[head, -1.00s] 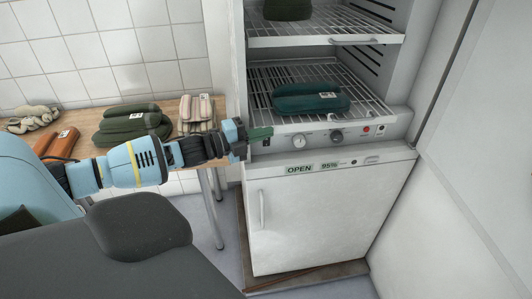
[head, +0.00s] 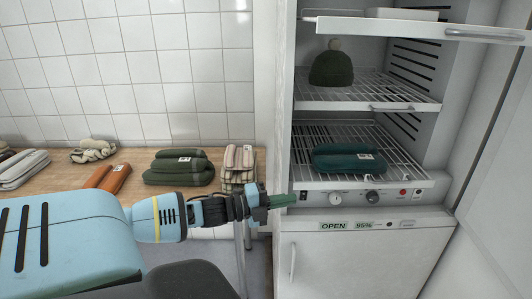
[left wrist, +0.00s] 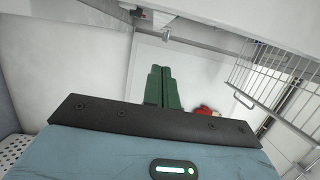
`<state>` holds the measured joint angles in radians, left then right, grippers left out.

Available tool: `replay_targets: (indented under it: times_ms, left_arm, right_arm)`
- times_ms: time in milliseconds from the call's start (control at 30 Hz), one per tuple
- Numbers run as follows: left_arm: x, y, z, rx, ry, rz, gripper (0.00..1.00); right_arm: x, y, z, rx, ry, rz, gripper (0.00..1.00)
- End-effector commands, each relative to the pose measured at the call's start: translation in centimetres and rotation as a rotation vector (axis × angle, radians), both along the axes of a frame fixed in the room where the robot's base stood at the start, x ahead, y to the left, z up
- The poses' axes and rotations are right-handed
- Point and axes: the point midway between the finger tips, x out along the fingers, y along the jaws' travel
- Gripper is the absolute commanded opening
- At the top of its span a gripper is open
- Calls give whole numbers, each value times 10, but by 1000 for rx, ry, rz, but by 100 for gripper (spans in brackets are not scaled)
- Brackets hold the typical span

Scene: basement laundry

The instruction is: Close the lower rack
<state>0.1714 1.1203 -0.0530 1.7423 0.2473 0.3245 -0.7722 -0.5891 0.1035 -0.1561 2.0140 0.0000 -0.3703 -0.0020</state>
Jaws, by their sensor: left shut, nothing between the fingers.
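The lower rack (head: 403,172) is a wire shelf low in the open white drying cabinet (head: 284,150). A folded dark teal textile (head: 348,159) lies on it. Its front sits just above the control panel (head: 436,192); I cannot tell if it sticks out. My left gripper (head: 284,201) has its green fingers together and empty, at the left end of the panel, below and left of the rack's front. In the left wrist view the closed fingers (left wrist: 163,87) point ahead, and a wire rack (left wrist: 272,78) shows at the right. My right gripper is not in view.
Above, a middle rack (head: 360,104) holds a green knitted hat (head: 331,66). The top drawer (head: 420,28) juts out, with a pale item in it. A wooden table (head: 140,177) with several folded textiles stands at left. The cabinet's lower door (head: 350,265) is shut.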

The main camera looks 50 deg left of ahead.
Motion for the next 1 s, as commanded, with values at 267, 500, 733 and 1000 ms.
replay_targets:
  times_ms: [267, 500, 733, 1000]
  left_arm:
    - [-27, 12, 1, 1, 2, 0, 0]
    - [-42, 19, 0, 1, 0, 0, 0]
    - [-47, 21, 0, 1, 0, 0, 0]
    - [-47, 19, -1, 0, -1, 4, 0]
  right_arm:
    - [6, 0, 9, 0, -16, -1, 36]
    - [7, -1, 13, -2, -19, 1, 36]
    - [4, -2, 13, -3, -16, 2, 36]
    - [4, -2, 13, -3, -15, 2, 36]
